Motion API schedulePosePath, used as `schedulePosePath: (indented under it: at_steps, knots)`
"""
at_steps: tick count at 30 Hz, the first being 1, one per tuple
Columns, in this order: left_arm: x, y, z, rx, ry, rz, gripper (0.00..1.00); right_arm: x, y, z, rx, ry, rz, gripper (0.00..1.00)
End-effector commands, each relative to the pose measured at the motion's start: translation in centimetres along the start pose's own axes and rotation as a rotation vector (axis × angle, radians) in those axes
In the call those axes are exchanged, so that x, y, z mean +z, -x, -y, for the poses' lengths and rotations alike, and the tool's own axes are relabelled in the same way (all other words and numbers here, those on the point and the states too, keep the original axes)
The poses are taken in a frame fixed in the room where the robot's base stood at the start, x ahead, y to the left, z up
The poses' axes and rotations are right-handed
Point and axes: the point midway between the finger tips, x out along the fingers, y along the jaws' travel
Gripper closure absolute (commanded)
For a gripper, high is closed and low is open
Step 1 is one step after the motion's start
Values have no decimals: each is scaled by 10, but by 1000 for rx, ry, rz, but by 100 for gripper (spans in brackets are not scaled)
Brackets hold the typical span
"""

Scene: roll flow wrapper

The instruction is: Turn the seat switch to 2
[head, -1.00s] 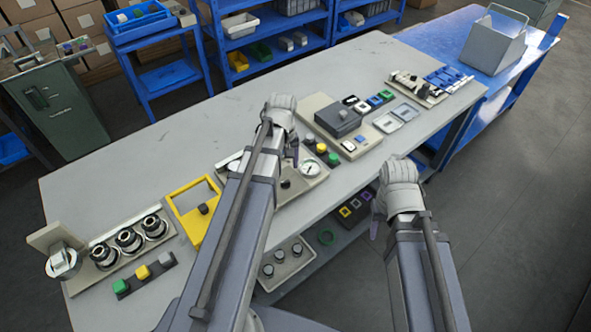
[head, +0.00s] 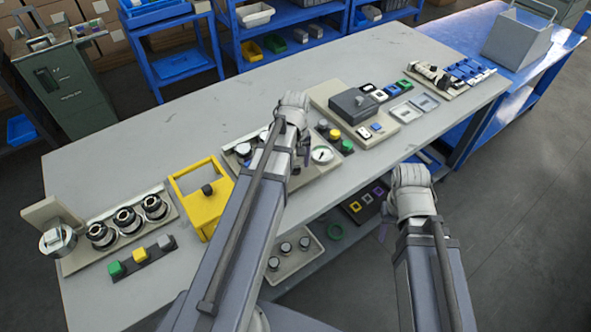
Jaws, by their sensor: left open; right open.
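No switch marked as the seat switch can be made out; labels and numbers are too small to read. My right gripper (head: 382,232) is open and appears empty, in front of the table's front edge.
A yellow frame with a black knob (head: 208,189) and a rail of round fittings (head: 128,220) lie left. A grey box on a beige base (head: 353,104) lies right of the panel. A lower shelf holds a knob tray (head: 290,262). The table's back strip is clear.

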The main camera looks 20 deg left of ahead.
Motion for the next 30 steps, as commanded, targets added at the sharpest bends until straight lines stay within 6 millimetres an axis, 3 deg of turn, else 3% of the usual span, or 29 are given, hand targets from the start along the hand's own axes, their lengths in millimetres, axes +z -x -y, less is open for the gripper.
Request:
schedulePosePath:
  at_steps: [11,30]
  knots:
    - [0,-6,0,0,0,0,31,0,-6,1,0,0,0,50]
    - [0,-6,0,0,0,0,100,0,-6,1,0,0,0,50]
